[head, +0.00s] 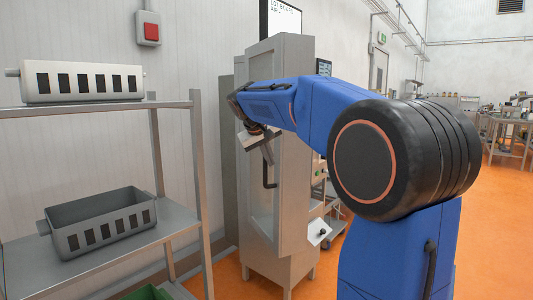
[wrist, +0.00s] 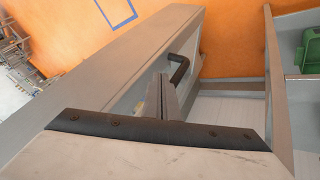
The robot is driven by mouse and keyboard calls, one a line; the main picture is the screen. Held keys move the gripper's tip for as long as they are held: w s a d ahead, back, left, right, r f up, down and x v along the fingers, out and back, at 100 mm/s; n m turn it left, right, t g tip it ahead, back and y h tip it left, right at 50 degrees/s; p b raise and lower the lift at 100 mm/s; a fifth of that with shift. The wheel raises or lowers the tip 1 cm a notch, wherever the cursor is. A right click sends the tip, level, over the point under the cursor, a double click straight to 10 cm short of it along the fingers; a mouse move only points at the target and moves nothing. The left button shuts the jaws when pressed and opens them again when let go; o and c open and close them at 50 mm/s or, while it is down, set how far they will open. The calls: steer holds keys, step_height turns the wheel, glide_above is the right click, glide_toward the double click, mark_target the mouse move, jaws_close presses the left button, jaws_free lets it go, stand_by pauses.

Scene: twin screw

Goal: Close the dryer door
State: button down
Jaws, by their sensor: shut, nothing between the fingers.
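The dryer (head: 282,60) is a tall grey cabinet in the middle of the head view. Its door has a grey frame (wrist: 120,75) around a window and a bent black handle (head: 268,172). The handle also shows in the wrist view (wrist: 180,68). My gripper (head: 267,150) is at the upper part of the door, close to the handle. In the wrist view its fingers (wrist: 163,98) are together and empty, just below the handle in the picture. I cannot tell whether they touch the door. My arm hides part of the cabinet, and how far the door stands open is unclear.
A metal rack (head: 180,215) stands at the left with a white bin (head: 82,82) above and a grey bin (head: 100,220) below. A green crate (head: 148,293) is lower down. A red wall button (head: 151,31) is above. Orange floor (head: 497,230) is open at the right.

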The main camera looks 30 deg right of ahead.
mark_target(277, 173)
steer(key=shift+x, duration=1.75)
steer(key=shift+d, duration=0.1)
